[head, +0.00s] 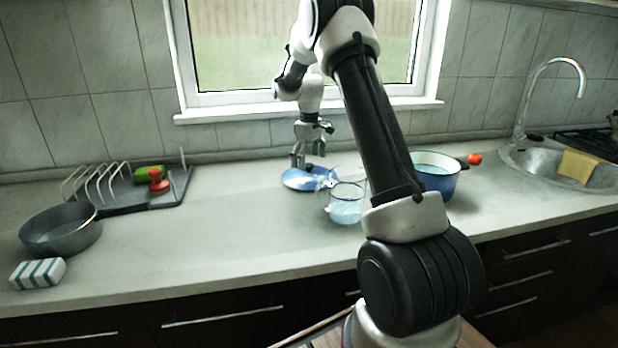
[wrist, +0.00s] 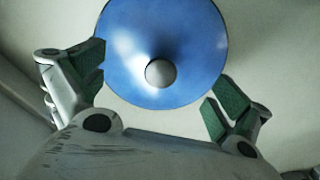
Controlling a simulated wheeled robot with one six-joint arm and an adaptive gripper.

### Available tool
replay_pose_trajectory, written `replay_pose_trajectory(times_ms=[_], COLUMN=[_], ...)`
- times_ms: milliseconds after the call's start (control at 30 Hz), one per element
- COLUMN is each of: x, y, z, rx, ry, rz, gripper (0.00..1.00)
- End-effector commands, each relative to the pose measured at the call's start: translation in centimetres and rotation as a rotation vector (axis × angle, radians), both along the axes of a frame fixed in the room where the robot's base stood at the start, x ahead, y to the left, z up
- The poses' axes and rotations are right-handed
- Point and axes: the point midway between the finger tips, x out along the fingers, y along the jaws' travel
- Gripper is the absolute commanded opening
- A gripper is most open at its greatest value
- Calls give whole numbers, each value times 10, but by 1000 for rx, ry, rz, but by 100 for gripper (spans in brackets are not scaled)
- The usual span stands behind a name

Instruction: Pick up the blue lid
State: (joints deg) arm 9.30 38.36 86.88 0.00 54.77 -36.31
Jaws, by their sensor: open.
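The blue lid (head: 301,181) lies on the counter below the window in the head view. In the wrist view the lid (wrist: 165,35) is a blue disc with a round grey knob (wrist: 160,73), cut off at the top edge. My gripper (head: 310,157) is above the lid, pointing down. In the wrist view my open gripper (wrist: 158,92) has its green-padded fingers either side of the lid's near part, and nothing is held. In the head view a small dark part near the fingers partly covers the lid.
A glass jug (head: 346,203) stands just right of the lid, close to it. A blue pot (head: 436,178) is farther right, partly behind my arm. A dish rack (head: 130,188), a grey pan (head: 60,232) and a striped sponge (head: 37,274) are at left. The counter between is clear.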

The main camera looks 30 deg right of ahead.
Motion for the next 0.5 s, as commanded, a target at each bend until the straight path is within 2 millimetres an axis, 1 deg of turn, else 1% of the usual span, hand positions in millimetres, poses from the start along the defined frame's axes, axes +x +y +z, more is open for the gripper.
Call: replay_pose_trajectory(times_ms=[33, 133, 233, 400, 467, 500], x=[0, -1, 0, 0, 0, 0], y=[0, 0, 0, 0, 0, 0], z=[-9, -20, -24, -24, -24, -24], rx=[1, 0, 0, 0, 0, 0], ry=[3, 2, 0, -1, -1, 0], rz=[0, 0, 0, 0, 0, -1], gripper=[100, 100, 100, 100, 91, 84])
